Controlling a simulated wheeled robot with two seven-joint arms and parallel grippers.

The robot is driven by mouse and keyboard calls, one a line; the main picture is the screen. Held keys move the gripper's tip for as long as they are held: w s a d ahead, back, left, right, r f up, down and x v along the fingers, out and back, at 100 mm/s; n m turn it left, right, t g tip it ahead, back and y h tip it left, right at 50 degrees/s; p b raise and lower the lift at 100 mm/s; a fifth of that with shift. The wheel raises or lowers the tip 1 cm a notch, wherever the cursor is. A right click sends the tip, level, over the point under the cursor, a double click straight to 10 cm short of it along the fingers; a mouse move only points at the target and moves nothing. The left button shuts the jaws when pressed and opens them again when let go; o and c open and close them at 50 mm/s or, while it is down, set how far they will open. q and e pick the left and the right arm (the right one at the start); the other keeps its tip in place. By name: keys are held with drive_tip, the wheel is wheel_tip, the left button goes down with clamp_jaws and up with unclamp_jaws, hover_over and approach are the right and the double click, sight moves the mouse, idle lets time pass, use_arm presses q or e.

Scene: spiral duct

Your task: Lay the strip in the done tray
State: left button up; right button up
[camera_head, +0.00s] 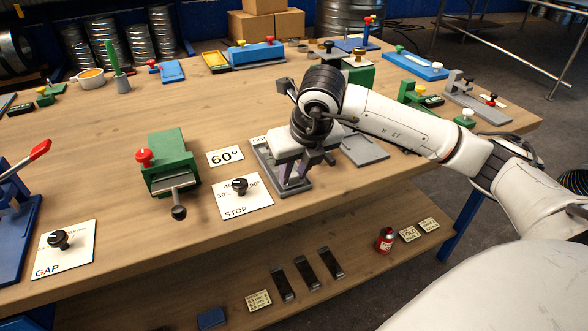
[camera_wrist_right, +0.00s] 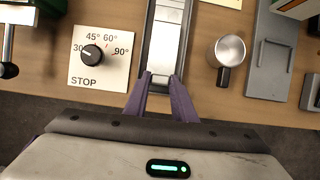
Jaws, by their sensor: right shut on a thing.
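The grey done tray (camera_head: 266,168) lies near the front edge of the bench, its label mostly hidden behind my right arm. My right gripper (camera_head: 295,178) points down over the tray's near end. In the wrist view the gripper (camera_wrist_right: 161,88) is shut on the near end of a pale metal strip (camera_wrist_right: 170,40). The strip runs lengthwise between the long walls of the tray (camera_wrist_right: 150,50). I cannot tell whether it touches the tray floor. In the head view the strip is mostly hidden by the gripper. My left gripper is out of view.
To the right are a metal cup (camera_wrist_right: 229,50) and a grey plate (camera_head: 364,150). A lower shelf (camera_head: 350,262) holds small parts.

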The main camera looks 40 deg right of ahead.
drive_tip(key=shift+f, duration=0.1)
drive_tip(key=o, duration=1.6)
drive_tip(key=shift+o, duration=0.2)
wheel_tip(320, 180, up, 7)
drive_tip(key=p, duration=0.4)
